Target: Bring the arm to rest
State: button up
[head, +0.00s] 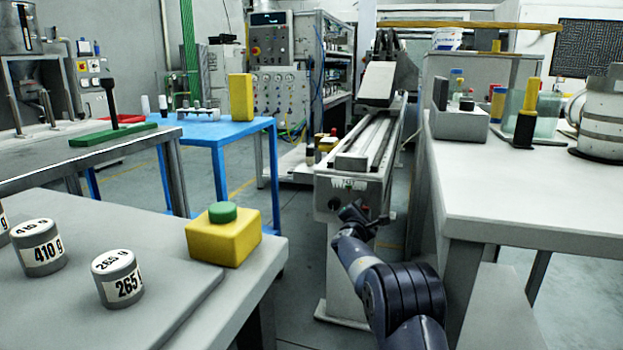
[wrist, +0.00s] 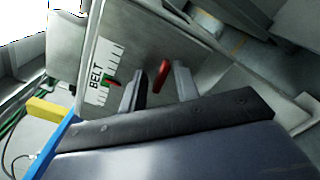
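My arm reaches forward from the lower right in the head view, and my gripper (head: 352,212) is in front of the end of the long belt machine (head: 348,196). In the wrist view my gripper (wrist: 159,82) has its two fingers apart with a gap between them. A small red piece (wrist: 162,74) shows in the gap; I cannot tell whether it touches a finger. Behind the fingers is a grey panel with a white scale label reading "BELT" (wrist: 99,72). A small green and red mark is beside the label.
A grey table at left holds a yellow block with a green button (head: 224,238) and grey weights marked 410 g (head: 42,254) and 265 g (head: 120,284). A blue table (head: 215,130) stands behind. A bench (head: 530,190) with jars is close on the right of my arm.

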jog(key=n+p, duration=0.2)
jog(key=n, duration=0.2)
jog(key=shift+r+p, duration=0.1)
jog(key=shift+p, duration=0.25)
